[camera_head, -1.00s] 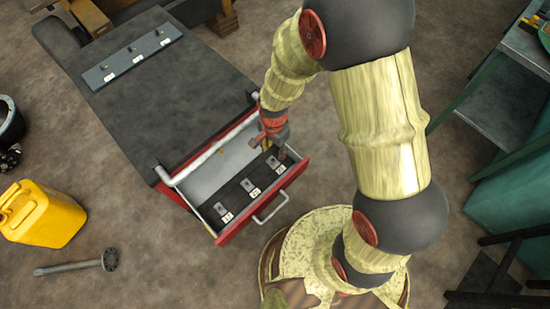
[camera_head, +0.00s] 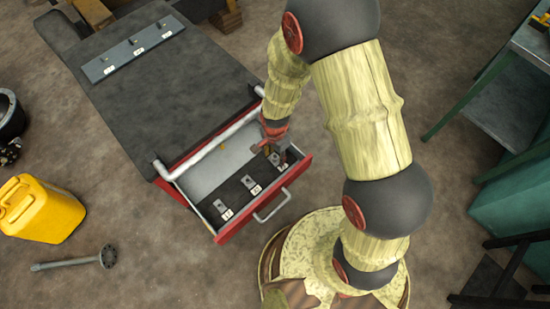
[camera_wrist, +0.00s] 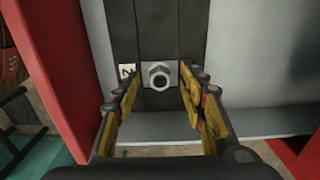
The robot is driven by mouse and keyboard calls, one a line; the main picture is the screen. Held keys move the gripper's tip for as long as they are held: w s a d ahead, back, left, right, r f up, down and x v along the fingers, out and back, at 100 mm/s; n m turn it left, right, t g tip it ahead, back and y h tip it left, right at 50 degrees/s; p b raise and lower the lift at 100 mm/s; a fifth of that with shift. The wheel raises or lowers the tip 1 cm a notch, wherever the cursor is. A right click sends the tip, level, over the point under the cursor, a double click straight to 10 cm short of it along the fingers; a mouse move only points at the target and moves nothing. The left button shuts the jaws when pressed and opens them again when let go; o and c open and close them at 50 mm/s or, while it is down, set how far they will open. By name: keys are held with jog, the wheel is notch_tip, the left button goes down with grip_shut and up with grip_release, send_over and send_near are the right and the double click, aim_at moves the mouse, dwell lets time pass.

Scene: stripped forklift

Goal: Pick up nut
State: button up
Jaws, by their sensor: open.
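A grey hex nut (camera_wrist: 160,77) sits on a small light plate on the dark strip in an open red drawer (camera_head: 296,172). A white tag (camera_wrist: 126,70) is just left of it in the wrist view. My gripper (camera_wrist: 160,92) is open, its yellow-padded fingers at either side of the nut in that view, with nothing between them but the view of the nut. I cannot tell the height left between fingertips and nut. In the head view my gripper (camera_head: 275,150) is over the drawer's right end and hides part of that end.
Other tagged pieces (camera_head: 252,184) lie along the same strip. The grey cabinet top (camera_head: 150,95) carries a tagged strip (camera_head: 138,50). A yellow can (camera_head: 40,209) and a metal rod (camera_head: 80,262) lie on the floor.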

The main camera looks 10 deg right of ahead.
jog(key=shift+c, duration=0.6)
jog(key=c, duration=0.8)
jog(key=shift+r, duration=0.1)
jog(key=shift+c, duration=0.4)
